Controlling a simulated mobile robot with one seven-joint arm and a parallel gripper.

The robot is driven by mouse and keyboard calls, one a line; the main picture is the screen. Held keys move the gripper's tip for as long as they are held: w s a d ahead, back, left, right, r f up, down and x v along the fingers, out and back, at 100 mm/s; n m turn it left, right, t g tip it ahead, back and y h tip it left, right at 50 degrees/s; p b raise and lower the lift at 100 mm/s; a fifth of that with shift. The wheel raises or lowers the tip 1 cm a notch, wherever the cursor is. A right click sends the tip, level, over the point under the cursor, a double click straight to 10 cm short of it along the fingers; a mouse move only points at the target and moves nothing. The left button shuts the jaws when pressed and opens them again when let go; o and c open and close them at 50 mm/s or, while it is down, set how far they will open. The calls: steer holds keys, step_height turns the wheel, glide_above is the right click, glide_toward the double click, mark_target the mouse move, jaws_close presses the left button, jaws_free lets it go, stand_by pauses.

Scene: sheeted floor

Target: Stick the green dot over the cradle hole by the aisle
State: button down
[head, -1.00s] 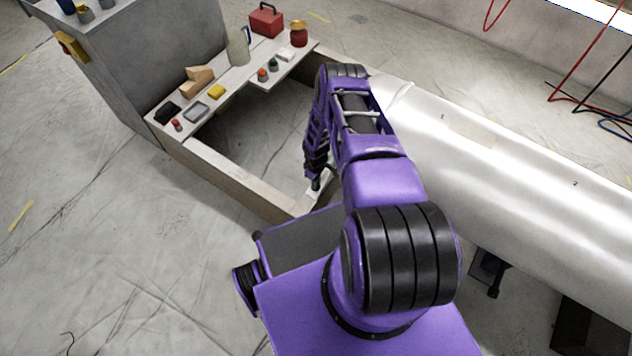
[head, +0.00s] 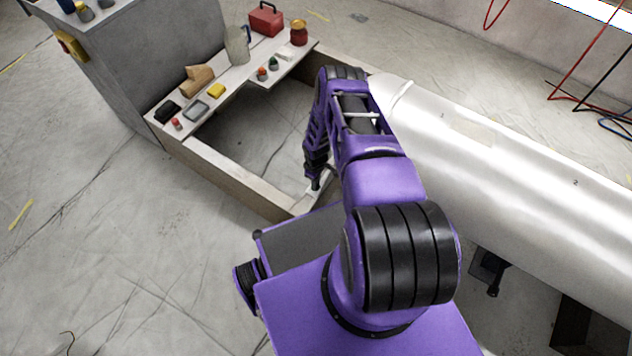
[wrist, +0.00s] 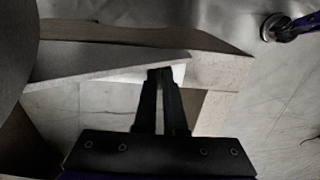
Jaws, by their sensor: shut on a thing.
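My gripper (head: 315,186) points down at the near corner of the wooden cradle frame (head: 235,178), beside the silver cylinder. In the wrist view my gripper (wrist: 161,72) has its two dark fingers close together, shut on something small. A pale patch (wrist: 179,74) shows at the fingertips against the wood; I cannot tell whether it is the held piece or a surface behind it. The cradle's pale wooden boards (wrist: 220,72) lie just beyond the fingers. I cannot make out a green dot or a hole in either view.
A large silver cylinder (head: 500,140) lies to the right of my arm. The floor at left is open.

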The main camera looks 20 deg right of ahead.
steer(key=shift+f, duration=0.25)
steer(key=c, duration=0.9)
jaws_free()
step_height(320, 180, up, 17)
steer(key=p, duration=0.3)
steer(key=shift+r+p, duration=0.2)
steer(key=shift+p, duration=0.2)
